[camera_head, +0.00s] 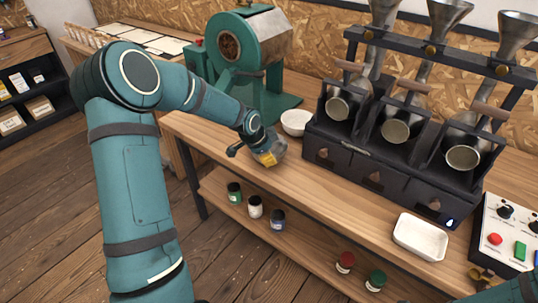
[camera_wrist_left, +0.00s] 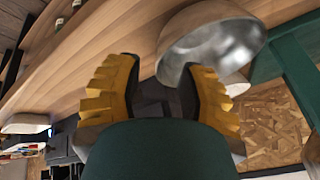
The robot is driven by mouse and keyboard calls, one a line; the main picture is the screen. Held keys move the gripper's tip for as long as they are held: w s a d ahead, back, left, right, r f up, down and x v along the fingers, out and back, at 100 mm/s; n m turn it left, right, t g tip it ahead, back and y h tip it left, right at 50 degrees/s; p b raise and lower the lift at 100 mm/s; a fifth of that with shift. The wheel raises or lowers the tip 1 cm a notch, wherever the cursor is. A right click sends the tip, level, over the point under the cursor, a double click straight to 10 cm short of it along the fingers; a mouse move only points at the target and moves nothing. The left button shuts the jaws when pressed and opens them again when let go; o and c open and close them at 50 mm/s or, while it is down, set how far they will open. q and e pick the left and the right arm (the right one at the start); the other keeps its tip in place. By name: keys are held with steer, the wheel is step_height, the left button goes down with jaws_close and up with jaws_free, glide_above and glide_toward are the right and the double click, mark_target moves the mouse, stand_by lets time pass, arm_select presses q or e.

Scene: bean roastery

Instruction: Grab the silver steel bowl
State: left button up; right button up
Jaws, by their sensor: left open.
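The silver steel bowl (camera_head: 280,148) is on the wooden workbench near its front edge, largely hidden behind my left gripper (camera_head: 268,159) in the head view. In the left wrist view the bowl (camera_wrist_left: 212,38) shows its shiny inside and rim at the upper right. My left gripper (camera_wrist_left: 158,78) is open, its yellow-backed fingers apart. The near part of the bowl's wall lies between the fingers, with the right-hand finger overlapping the bowl's inside. I cannot tell whether either finger touches it. Part of my right arm shows at the lower right corner; its fingers are not clear.
A white bowl (camera_head: 296,122) stands just behind the steel bowl. A green roaster (camera_head: 245,60) is behind, and a dark rack with scoops (camera_head: 385,150) to the right. A white tray (camera_head: 420,236) and a control panel (camera_head: 510,235) are further right. Several jars stand on the lower shelf (camera_head: 310,245).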

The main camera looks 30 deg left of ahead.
arm_select(q)
steer(key=b+x, duration=0.1)
steer(key=x, duration=0.4)
steer(key=shift+w+f+b, duration=0.15)
steer(key=shift+f+b, duration=0.15)
steer(key=shift+b, duration=0.05)
steer(key=shift+r, duration=0.1)
jaws_close()
